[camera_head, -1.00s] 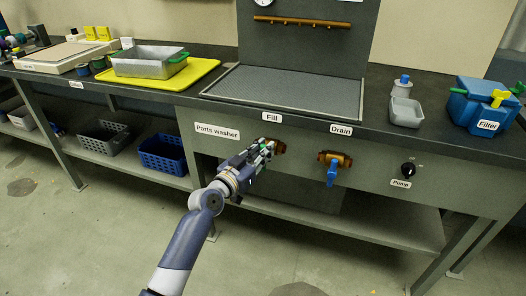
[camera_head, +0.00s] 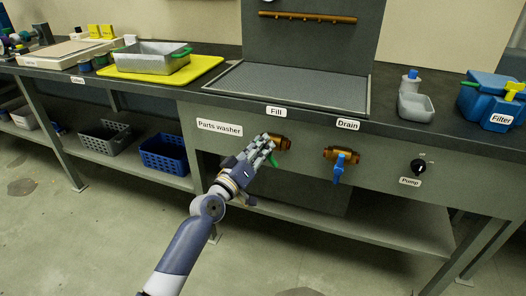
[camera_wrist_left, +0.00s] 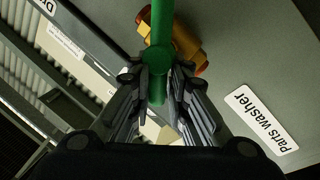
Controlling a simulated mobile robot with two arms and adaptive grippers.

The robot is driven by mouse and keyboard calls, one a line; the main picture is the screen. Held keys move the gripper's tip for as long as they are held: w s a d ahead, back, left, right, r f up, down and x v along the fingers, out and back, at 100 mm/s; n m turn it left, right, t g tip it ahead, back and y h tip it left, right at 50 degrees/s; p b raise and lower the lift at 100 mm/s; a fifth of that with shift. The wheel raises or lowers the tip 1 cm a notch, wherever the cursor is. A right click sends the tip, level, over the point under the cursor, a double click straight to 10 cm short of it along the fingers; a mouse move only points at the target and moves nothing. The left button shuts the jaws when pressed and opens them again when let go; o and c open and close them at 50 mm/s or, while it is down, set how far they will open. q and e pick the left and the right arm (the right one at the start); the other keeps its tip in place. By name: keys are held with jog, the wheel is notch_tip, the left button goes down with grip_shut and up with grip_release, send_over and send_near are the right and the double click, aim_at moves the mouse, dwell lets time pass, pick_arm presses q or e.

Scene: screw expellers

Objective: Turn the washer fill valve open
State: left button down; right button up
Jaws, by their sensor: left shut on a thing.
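The fill valve (camera_head: 283,142) is a brass fitting on the parts washer's front panel (camera_head: 235,114), under the Fill label (camera_head: 276,112). Its green lever (camera_head: 274,160) shows just beyond my fingers. In the left wrist view the green lever (camera_wrist_left: 159,35) runs from the top edge down between the fingers, in front of the brass body (camera_wrist_left: 185,45). My left gripper (camera_head: 267,150) is shut on the green lever; its fingers (camera_wrist_left: 158,105) flank the lever in the wrist view. The fingers partly hide the valve in the head view. My right gripper is not in view.
The drain valve (camera_head: 341,155) with a blue lever pointing down sits right of the fill valve, and the black pump knob (camera_head: 418,166) further right. Blue and grey baskets lie on the lower shelf.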

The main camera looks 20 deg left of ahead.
pick_arm(q)
jog(key=n, duration=0.1)
jog(key=n+b, duration=0.1)
jog(key=n, duration=0.1)
jog(key=shift+f+n+t+y, duration=0.3)
jog(key=shift+f, duration=0.1)
jog(key=n, duration=0.1)
jog(key=n+y, duration=0.1)
jog(key=n, duration=0.1)
jog(key=shift+a+f+t, duration=0.2)
jog(key=shift+t, duration=0.1)
jog(key=n, duration=0.2)
jog(key=n+y, duration=0.1)
jog(key=n, duration=0.1)
jog(key=n+y, duration=0.1)
jog(key=n, duration=0.1)
jog(key=shift+a+f+t, duration=0.15)
jog(key=shift+f+t, duration=0.15)
jog(key=shift+f, duration=0.1)
jog(key=shift+n, duration=0.5)
jog(key=c, duration=1.8)
grip_release()
jog(key=shift+c, duration=0.2)
jog(key=shift+s+f, duration=0.1)
